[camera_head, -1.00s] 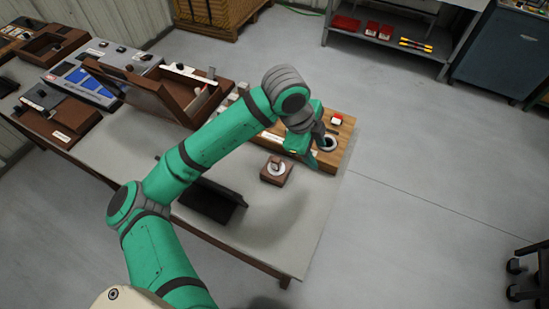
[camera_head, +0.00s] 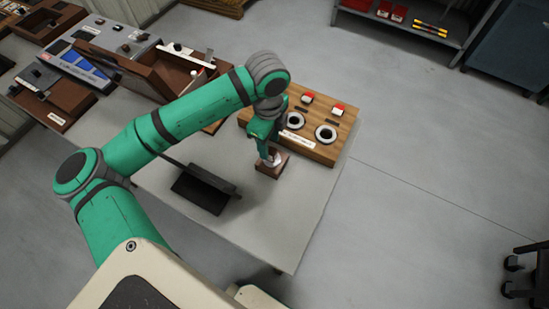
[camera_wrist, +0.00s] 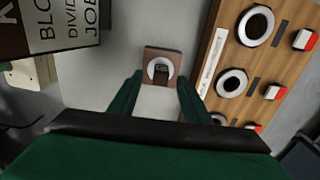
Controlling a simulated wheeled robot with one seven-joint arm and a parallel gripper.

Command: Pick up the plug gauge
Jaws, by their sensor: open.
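The plug gauge appears to be the pale round metal piece (camera_wrist: 160,68) with a dark middle, on a small brown block (camera_wrist: 150,54) in the wrist view. In the head view the gauge (camera_head: 273,159) is partly hidden by my gripper, and the brown block (camera_head: 267,171) sits on the grey table. My gripper (camera_wrist: 160,80) is open and points down over the block. Its two fingers lie either side of the gauge in the wrist view. I cannot tell whether they touch it.
A wooden board (camera_head: 335,149) with ring gauges (camera_head: 326,133) and red-and-white blocks stands close right of the brown block. A dark slanted stand (camera_head: 205,190) is to the left. A brown open case (camera_head: 150,70) lies behind left. The table's front right is clear.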

